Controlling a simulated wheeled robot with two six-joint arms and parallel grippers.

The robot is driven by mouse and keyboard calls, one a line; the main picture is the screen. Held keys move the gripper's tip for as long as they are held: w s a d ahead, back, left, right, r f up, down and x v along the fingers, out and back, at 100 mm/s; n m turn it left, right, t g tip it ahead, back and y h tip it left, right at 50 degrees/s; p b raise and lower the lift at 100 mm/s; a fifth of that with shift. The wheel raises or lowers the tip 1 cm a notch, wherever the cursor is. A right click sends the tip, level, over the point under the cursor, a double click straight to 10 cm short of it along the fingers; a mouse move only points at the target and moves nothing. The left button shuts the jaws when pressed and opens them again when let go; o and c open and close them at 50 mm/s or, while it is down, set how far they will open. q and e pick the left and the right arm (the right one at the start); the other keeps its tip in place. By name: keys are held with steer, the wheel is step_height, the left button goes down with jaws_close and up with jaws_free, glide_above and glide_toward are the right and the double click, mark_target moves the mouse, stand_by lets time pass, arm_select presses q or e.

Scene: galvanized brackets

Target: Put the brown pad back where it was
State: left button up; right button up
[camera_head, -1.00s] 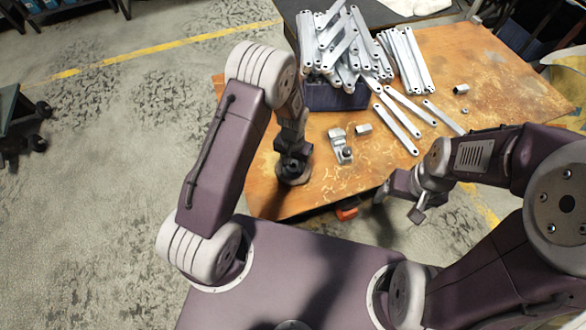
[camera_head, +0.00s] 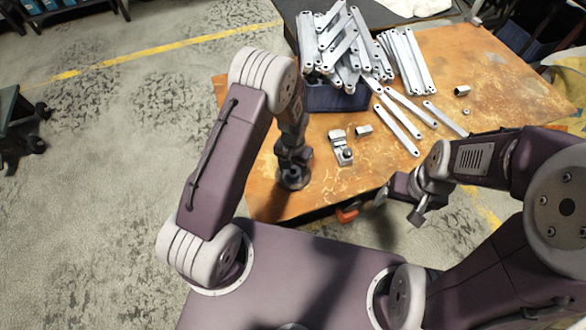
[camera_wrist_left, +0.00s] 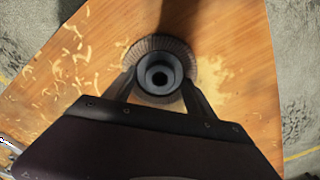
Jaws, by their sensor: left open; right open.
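A round, ribbed grey-brown disc with a dark grey hub (camera_wrist_left: 158,73) stands on the wooden tabletop in the left wrist view. It is the only thing here resembling the brown pad, and I cannot tell for sure that it is. In the head view the disc (camera_head: 295,184) sits near the table's front left edge, partly hidden by my left gripper. My left gripper (camera_head: 294,163) points down over it, its open fingers (camera_wrist_left: 160,92) on either side of the hub; contact cannot be told. My right gripper (camera_head: 399,205) is open and empty, off the table's front edge.
A dark blue bin (camera_head: 336,98) heaped with metal bars stands at the table's back. Loose bars (camera_head: 403,130) lie to its right. A metal clamp-like part (camera_head: 341,148) and a small block (camera_head: 364,130) lie right of the disc. Bare wooden tabletop (camera_head: 500,75) shows at right.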

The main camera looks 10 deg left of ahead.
mark_target(293, 172)
arm_select(q)
step_height(293, 172, up, 11)
steer(key=p, duration=0.4)
steer(key=s+a+r+n+t, duration=0.1)
steer(key=s+a+r, duration=0.2)
steer(key=s+r, duration=0.35)
steer(key=s+a+r+n, duration=0.1)
steer(key=s+a+r, duration=0.2)
steer(key=s+r, duration=0.3)
step_height(293, 172, up, 20)
steer(key=p, duration=2)
steer(key=shift+s+f, duration=0.25)
steer(key=shift+d, duration=0.1)
